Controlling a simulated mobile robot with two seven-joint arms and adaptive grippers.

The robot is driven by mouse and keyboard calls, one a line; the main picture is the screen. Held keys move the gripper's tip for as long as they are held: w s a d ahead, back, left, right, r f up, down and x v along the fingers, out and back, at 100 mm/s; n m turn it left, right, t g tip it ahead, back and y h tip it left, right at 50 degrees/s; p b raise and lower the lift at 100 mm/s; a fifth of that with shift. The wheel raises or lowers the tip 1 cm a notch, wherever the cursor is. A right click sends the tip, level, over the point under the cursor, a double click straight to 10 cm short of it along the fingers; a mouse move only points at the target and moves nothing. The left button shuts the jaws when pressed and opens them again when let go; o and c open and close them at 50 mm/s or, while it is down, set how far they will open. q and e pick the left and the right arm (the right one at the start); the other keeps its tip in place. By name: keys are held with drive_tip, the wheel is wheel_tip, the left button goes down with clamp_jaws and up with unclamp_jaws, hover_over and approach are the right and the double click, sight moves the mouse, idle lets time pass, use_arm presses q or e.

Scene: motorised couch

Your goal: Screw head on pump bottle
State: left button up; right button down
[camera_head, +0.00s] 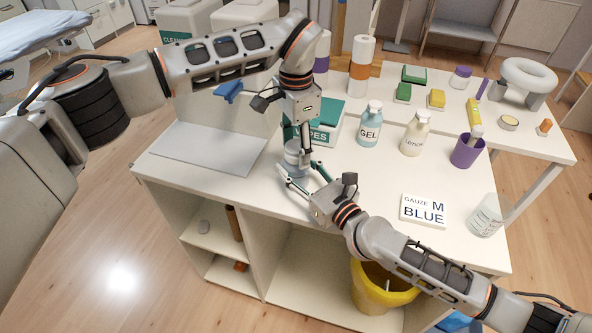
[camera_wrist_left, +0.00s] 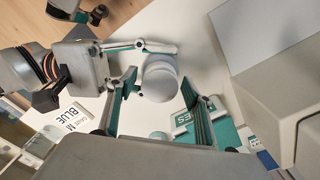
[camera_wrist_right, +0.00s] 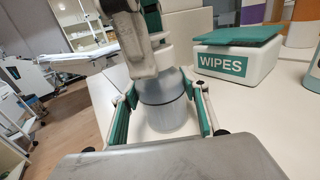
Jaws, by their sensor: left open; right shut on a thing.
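The pump bottle (camera_head: 292,158) stands upright near the table's front edge; in the right wrist view its translucent blue-grey body (camera_wrist_right: 168,115) has a dark ring near the top. My right gripper (camera_wrist_right: 160,93) is shut on the body, one finger on each side. My left gripper (camera_head: 300,133) points down from above, open, with its fingers around the bottle's top. In the left wrist view a round pale top (camera_wrist_left: 160,80) lies between the open fingers. A white part (camera_wrist_right: 166,56) sits above the bottle beside the left fingers; whether it is the seated pump head I cannot tell.
A WIPES box (camera_head: 325,125) stands close behind the bottle. A GEL bottle (camera_head: 369,127) and a lotion bottle (camera_head: 415,135) stand farther right. The table's middle is clear.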

use_arm(q)
drive_tip(key=shift+c, duration=0.4)
drive_tip(key=c, duration=1.1)
